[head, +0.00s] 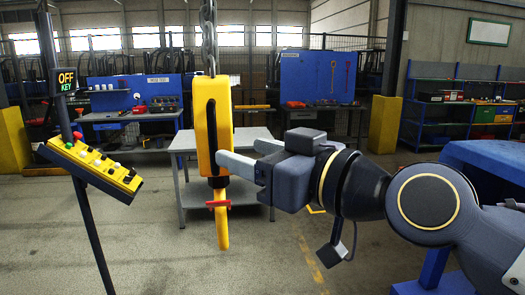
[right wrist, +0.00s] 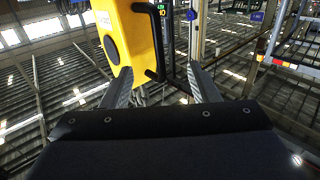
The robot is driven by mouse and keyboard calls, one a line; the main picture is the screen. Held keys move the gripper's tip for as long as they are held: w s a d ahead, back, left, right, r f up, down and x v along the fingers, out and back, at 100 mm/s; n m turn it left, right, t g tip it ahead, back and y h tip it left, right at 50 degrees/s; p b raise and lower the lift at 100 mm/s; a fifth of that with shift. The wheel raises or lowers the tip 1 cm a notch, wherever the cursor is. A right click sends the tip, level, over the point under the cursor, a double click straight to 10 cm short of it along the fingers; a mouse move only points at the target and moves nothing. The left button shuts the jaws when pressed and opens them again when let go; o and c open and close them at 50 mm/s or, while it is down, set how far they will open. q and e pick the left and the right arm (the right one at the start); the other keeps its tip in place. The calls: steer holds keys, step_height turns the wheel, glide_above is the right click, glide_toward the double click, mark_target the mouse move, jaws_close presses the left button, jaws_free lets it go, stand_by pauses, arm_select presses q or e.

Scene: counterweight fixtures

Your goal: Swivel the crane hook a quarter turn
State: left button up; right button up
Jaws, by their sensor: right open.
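The crane hook hangs from a chain (head: 209,40) in the head view. The gripper (right wrist: 162,78) holds nothing; whether a finger touches the block is unclear. My left gripper is out of view.
A grey table (head: 185,195) stands behind the hook. Workbenches and shelves line the back. The floor at front centre is clear.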

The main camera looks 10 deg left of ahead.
mark_target(216, 144)
steer(key=p+x, duration=0.2)
steer(key=x, duration=0.6)
steer(key=shift+w, duration=0.2)
steer(key=shift+w+a, duration=0.1)
steer(key=shift+a, duration=0.15)
steer(key=shift+d, duration=0.1)
jaws_close()
steer(key=shift+f, duration=0.1)
